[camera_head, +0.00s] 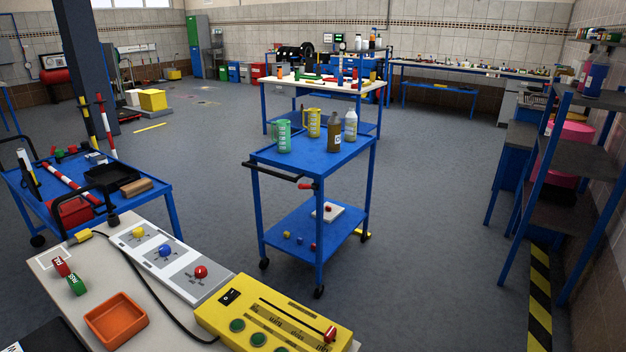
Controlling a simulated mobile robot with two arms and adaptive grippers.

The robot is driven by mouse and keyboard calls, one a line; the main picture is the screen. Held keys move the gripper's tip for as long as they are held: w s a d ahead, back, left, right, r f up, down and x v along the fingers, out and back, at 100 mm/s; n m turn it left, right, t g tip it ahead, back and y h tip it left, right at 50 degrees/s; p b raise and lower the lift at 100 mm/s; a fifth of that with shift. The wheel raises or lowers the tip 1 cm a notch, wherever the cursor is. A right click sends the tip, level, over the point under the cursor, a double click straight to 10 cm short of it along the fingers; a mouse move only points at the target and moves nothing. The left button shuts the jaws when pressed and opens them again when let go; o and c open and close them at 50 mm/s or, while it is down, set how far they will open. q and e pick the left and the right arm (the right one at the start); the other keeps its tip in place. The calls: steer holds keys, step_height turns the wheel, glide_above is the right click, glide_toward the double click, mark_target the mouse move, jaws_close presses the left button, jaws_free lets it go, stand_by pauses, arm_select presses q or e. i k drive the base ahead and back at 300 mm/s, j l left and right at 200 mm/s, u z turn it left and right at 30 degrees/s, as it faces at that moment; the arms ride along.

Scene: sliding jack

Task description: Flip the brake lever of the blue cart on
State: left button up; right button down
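The blue cart (335,155) stands upright on the floor in the middle of the view, with two shelves and wheels. A black push handle (270,172) runs along its left front side. A small red-tipped lever (307,186) sticks out by the right end of this handle; I cannot tell if it is the brake lever. A yellow piece (362,233) shows low by the cart's right rear leg; what it is cannot be told. The lever's on or off state is unclear. Neither of my grippers is in view.
A workbench (60,262) with a yellow control box (265,318) and an orange tray (116,320) fills the near left. Bottles and jugs (284,137) stand on the cart's top. Another blue cart (160,200) is left, shelves (570,155) right. Floor right of the cart is clear.

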mark_target(315, 186)
steer(key=i+l+u, duration=0.1)
steer(key=l, duration=0.25)
steer(key=i+l+u, duration=0.15)
steer(key=i+l, duration=0.15)
steer(key=i+l+u, duration=0.1)
steer(key=l, duration=0.35)
steer(key=i+l+u, duration=0.1)
steer(key=l, duration=0.3)
steer(key=i+l+u, duration=0.15)
steer(key=l, duration=0.25)
steer(key=i+l+u, duration=0.3)
steer(key=i+l, duration=0.35)
steer(key=i+l+u, duration=0.35)
steer(key=i+l, duration=0.55)
steer(key=i+u, duration=0.05)
steer(key=i, duration=0.05)
